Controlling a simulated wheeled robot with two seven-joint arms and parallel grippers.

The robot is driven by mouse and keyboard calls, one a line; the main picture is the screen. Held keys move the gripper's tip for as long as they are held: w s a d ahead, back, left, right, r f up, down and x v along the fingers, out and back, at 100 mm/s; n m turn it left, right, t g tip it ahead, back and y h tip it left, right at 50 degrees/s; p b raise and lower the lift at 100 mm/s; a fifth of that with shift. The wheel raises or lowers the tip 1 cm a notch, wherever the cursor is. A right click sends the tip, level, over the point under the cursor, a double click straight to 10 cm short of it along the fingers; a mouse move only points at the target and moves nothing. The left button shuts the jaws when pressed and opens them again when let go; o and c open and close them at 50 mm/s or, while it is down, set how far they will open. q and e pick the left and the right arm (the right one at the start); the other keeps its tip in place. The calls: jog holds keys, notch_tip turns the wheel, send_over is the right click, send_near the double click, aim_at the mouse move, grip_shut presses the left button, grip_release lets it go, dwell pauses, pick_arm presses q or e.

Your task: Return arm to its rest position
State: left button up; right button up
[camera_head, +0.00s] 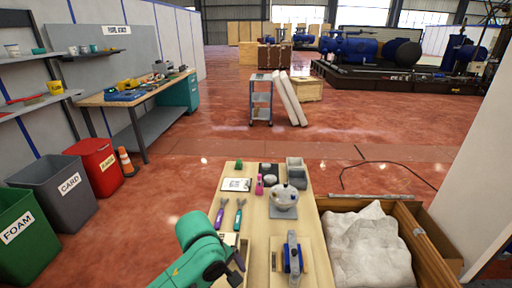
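My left arm (198,248), teal with dark joints, comes in from the bottom and reaches over the near left part of the wooden table (256,222). Its dark end (236,262) is near the table's left edge, and its fingertips cannot be made out. My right gripper is not in view. A pale, rounded dispenser-like unit (285,197) stands on a grey base toward the far right of the table. A blue and grey device (292,254) stands upright near the front right, apart from my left arm.
Purple (220,213) and teal-handled (239,214) tools lie beyond my arm. A white card (236,184), pink item (259,185) and grey bins (296,171) are farther back. A wooden crate (420,240) with white wrapping (368,250) stands right. Bins (65,187) stand left.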

pick_arm(q)
jog(key=s+a+f+m+t+y, duration=0.1)
jog(key=s+a+f+m, duration=0.2)
jog(key=s+a+m, duration=0.4)
jog(key=s+a+f+m+t+y, duration=0.1)
jog(key=s+a+f+m+t, duration=0.15)
jog(key=s+a+m, duration=0.45)
notch_tip(320, 180, down, 26)
jog(key=s+a+r+n+g, duration=0.1)
jog(key=a+n+g, duration=0.1)
jog(key=a, duration=0.1)
jog(key=s+a+f+g, duration=0.1)
jog(key=s+a+f, duration=0.1)
jog(key=s+f, duration=1.1)
jog(key=s, duration=0.2)
jog(key=shift+s+m, duration=0.3)
jog(key=shift+s, duration=0.05)
